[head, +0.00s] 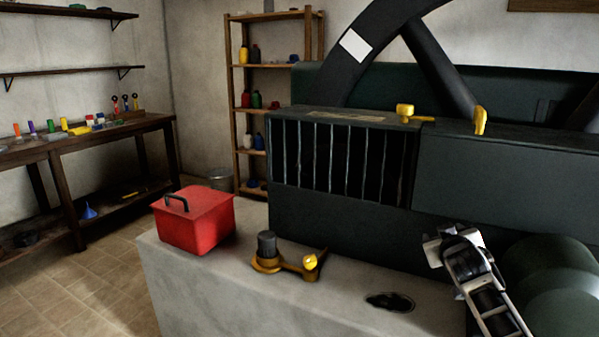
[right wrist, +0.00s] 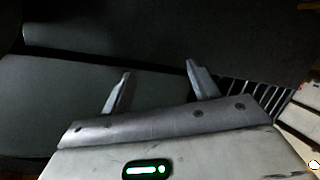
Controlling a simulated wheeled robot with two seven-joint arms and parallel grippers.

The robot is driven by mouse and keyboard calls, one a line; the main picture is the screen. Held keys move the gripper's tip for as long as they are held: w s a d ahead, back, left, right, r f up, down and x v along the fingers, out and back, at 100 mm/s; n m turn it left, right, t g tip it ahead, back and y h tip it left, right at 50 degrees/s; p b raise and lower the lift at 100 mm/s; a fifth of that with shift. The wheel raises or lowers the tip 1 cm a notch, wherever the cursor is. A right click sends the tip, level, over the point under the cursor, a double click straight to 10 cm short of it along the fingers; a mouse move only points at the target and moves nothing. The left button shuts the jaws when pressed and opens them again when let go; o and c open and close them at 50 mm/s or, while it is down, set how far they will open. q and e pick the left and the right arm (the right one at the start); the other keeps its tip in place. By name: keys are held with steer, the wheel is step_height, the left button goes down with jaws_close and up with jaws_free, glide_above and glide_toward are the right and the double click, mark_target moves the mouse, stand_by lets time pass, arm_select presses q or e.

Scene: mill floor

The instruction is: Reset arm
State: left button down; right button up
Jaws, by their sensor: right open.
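My right gripper (head: 452,242) is in front of the dark green machine housing (head: 480,185), at the right of the head view. Its two fingers stand apart with nothing between them in the right wrist view (right wrist: 158,70). A yellow arm-like piece (head: 290,268) with a dark grey cylinder (head: 267,245) and a bright yellow knob (head: 310,262) lies on the pale stone plinth (head: 215,290), well left of the gripper. A yellow lever (head: 480,121) stands on the housing top, above the gripper. I cannot tell which piece is the reset arm. My left gripper is out of view.
A red box (head: 195,220) with a black handle sits on the plinth's left end. A dark opening (head: 390,301) lies in the plinth top. A barred grille (head: 330,160) fronts the housing. A yellow fitting (head: 405,111) and a large spoked wheel (head: 370,45) are above it.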

steer(key=w+a+r+t+y, duration=0.2)
steer(key=a+y, duration=0.1)
steer(key=a, duration=0.1)
steer(key=s+a+f+n+g+y, duration=0.1)
steer(key=s+a+f+y, duration=0.1)
steer(key=s+a+f, duration=0.55)
steer(key=s+a+f+n+g+y, duration=0.1)
steer(key=s+a+f+y, duration=0.1)
steer(key=s+a+f, duration=0.55)
steer(key=s+a+f+g+y, duration=0.1)
steer(key=s+a+f, duration=0.2)
steer(key=s, duration=0.8)
steer(key=s+a+f+m+g, duration=0.1)
steer(key=s+a+f+g, duration=0.1)
steer(key=s, duration=1)
steer(key=shift+a+f+y, duration=0.4)
steer(key=shift+a+f, duration=0.1)
steer(key=shift+f, duration=0.2)
steer(key=shift+s, duration=0.1)
